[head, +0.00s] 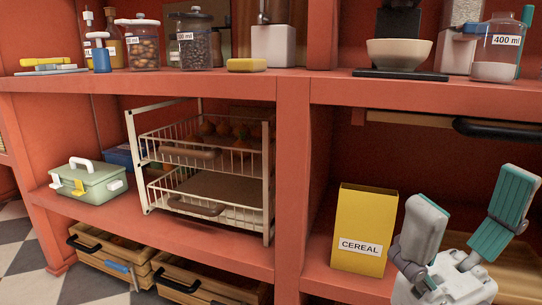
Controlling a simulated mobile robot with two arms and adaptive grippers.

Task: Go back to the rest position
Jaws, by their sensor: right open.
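My right gripper (466,215) is at the lower right of the head view. Its two grey and teal fingers are spread wide apart with nothing between them. It is in front of the lower right shelf, just right of a yellow cereal box (364,225). The cereal box stands upright on that shelf, and a small gap seems to show between it and the nearer finger. My left gripper is not in view.
The red shelving (293,190) has an upright divider left of the cereal box. A white wire rack (207,170) and a green toolbox (88,182) stand on the lower left shelf. Jars (144,46) and a bowl (399,52) stand above. Wooden crates (110,255) sit below.

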